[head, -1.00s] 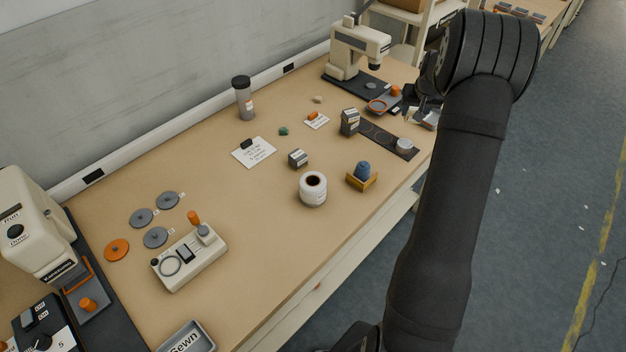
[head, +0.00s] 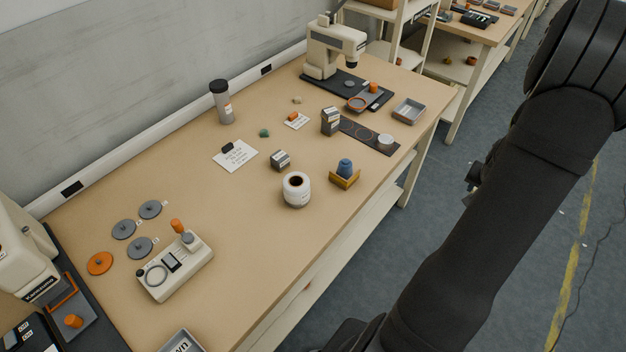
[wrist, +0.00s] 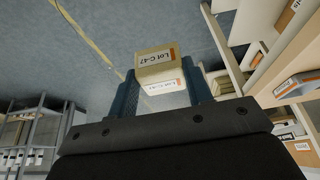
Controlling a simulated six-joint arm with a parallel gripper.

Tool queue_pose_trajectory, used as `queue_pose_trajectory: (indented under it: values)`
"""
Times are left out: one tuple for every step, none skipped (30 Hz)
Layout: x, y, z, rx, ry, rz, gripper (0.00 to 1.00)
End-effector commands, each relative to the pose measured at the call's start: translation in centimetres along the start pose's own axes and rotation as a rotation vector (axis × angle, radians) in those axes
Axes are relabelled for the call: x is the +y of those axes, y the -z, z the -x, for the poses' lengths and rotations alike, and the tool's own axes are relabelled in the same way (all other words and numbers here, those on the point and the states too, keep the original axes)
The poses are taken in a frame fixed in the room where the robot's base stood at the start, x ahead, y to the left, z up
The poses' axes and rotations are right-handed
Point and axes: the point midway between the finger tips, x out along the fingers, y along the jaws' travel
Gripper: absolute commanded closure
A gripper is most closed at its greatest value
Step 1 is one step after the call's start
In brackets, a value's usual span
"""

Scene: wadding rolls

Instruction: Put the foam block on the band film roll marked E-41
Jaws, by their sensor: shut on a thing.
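In the wrist view my gripper (wrist: 162,84) is shut on a pale block (wrist: 156,66), probably the foam block, with printed labels that seem to read "Lot C-47". The floor shows beyond it. In the head view only a small dark part of my gripper (head: 472,180) shows past my arm, off the right side of the bench, and the block is hidden. A white roll (head: 296,195) with a dark core stands upright near the bench's middle. No E-41 mark is readable, so I cannot tell which thing is the marked roll.
Near the white roll are a small grey box (head: 280,163) and a blue piece in a yellow holder (head: 345,181). A dark strip (head: 360,132) with a pale disc (head: 385,142), a taller grey box (head: 331,124) and a grey tray (head: 408,111) are farther right. The bench front is partly clear.

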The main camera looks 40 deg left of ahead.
Motion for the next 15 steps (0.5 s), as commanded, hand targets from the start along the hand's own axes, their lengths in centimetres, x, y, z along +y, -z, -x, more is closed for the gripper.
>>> queue_pose_trajectory:
  values:
    - [0.6,-0.4,0.1,0.000,-0.005,-0.012,0.75]
    - [0.9,-0.6,0.1,0.000,-0.008,-0.019,0.75]
    - [0.3,-0.6,0.4,0.001,-0.003,-0.006,0.75]
    - [-0.1,-0.5,0.6,0.001,0.000,0.005,0.75]
    - [-0.5,-0.5,0.8,0.001,0.004,0.014,0.75]
    - [-0.9,-0.5,1.0,0.000,0.008,0.024,0.75]
    - [-1.3,-0.5,1.2,0.000,0.011,0.034,0.75]
    - [-1.7,-0.5,1.5,0.000,0.015,0.046,0.75]
    - [-2.2,-0.6,1.8,-0.001,0.020,0.060,0.75]
    - [-2.6,-0.6,2.0,-0.002,0.024,0.070,0.75]
    - [-3.1,-0.6,2.4,-0.002,0.029,0.085,0.75]
    - [-3.8,-0.7,2.7,-0.003,0.035,0.105,0.75]
    - [-4.3,-0.7,3.1,-0.003,0.040,0.119,0.75]
    - [-5.0,-0.8,3.5,-0.003,0.047,0.136,0.75]
    - [-5.8,-0.9,4.0,-0.005,0.055,0.159,0.75]
